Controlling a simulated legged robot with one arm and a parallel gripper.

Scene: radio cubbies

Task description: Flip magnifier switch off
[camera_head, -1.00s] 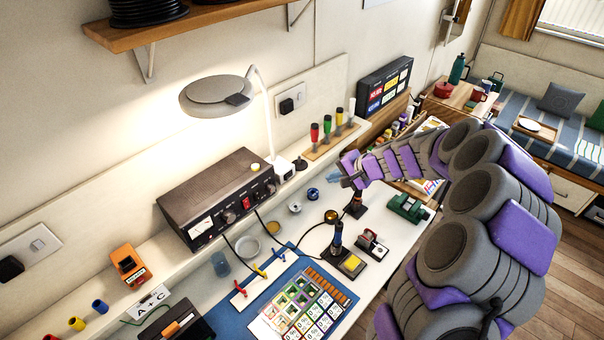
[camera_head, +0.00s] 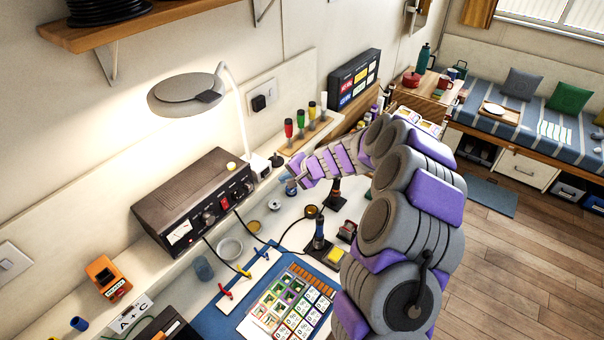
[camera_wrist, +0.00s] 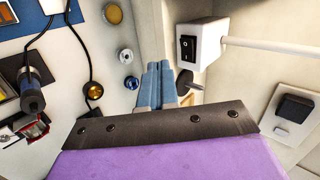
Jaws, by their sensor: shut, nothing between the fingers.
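The magnifier lamp (camera_head: 188,95) has a lit grey oval head on a white arm above the bench. Its white base (camera_head: 258,167) stands behind the radio's right end. In the wrist view the base (camera_wrist: 203,43) carries a black rocker switch (camera_wrist: 188,48) on its near face. My gripper (camera_wrist: 160,66) is shut and empty, with its blue-grey fingertips just left of and below the switch, apart from it in the picture. In the head view my gripper (camera_head: 289,187) is right of the lamp base, over the bench.
A dark radio unit (camera_head: 194,201) stands left of the lamp base. A rack of coloured screwdrivers (camera_head: 306,131) stands right of it. A wall outlet with a black plug (camera_wrist: 293,108) is beyond the base. Soldering tools (camera_head: 320,238) and small spools (camera_wrist: 126,56) lie on the bench.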

